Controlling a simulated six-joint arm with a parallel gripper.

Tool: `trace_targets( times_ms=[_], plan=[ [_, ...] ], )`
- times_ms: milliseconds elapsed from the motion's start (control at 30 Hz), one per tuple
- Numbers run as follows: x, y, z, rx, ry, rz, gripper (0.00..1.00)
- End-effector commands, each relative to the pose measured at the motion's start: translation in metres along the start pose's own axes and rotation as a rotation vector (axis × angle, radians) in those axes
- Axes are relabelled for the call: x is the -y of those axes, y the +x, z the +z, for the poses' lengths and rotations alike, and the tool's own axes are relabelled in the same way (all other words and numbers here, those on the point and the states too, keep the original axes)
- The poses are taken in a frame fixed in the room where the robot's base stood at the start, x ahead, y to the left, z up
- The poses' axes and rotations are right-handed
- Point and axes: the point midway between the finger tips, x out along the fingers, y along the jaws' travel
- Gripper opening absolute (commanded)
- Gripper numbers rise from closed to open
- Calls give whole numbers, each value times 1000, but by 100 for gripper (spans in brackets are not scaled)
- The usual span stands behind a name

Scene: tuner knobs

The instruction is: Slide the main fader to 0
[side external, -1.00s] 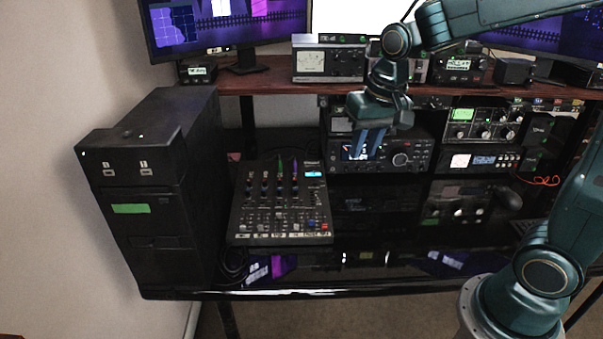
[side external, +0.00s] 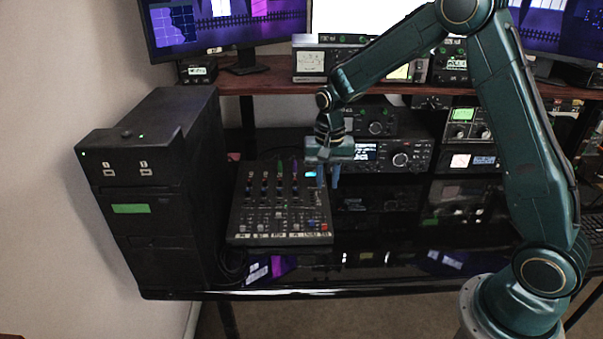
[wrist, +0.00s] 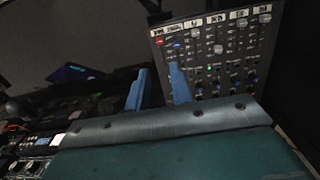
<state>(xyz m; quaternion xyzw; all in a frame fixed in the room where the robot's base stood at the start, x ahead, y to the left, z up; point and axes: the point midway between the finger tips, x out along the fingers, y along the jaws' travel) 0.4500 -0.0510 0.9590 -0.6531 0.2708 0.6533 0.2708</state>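The black mixer (side external: 282,238) lies on the desk and shows rotated in the wrist view (wrist: 205,62). It carries rows of small knobs, pale caps along its front part, and a blue cap (side external: 311,224) and a red cap (side external: 324,226) at its front right corner. I cannot tell for sure which cap is the main fader. My gripper (side external: 328,182) points down over the mixer's back right edge, near its lit display. Its two blue fingers are apart with nothing between them; the wrist view (wrist: 158,88) shows the gap. One finger overlaps the mixer in that view.
A black tower case (side external: 150,190) stands left of the mixer. A radio with a lit screen (side external: 385,153) and other stacked units stand behind and to the right. A wooden shelf (side external: 265,86) with monitors runs above. The dark desk front (side external: 350,284) is mostly clear.

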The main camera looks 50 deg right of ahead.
Motion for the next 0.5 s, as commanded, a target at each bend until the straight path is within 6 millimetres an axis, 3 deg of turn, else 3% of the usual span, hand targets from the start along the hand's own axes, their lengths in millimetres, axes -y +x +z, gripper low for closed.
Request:
trace_targets(
  times_ms=[267, 500],
  plan=[
    [0, 4, 0, 0, 0, 0, 23],
    [-1, 24, 1, 3, -1, 3, 23]
  ],
)
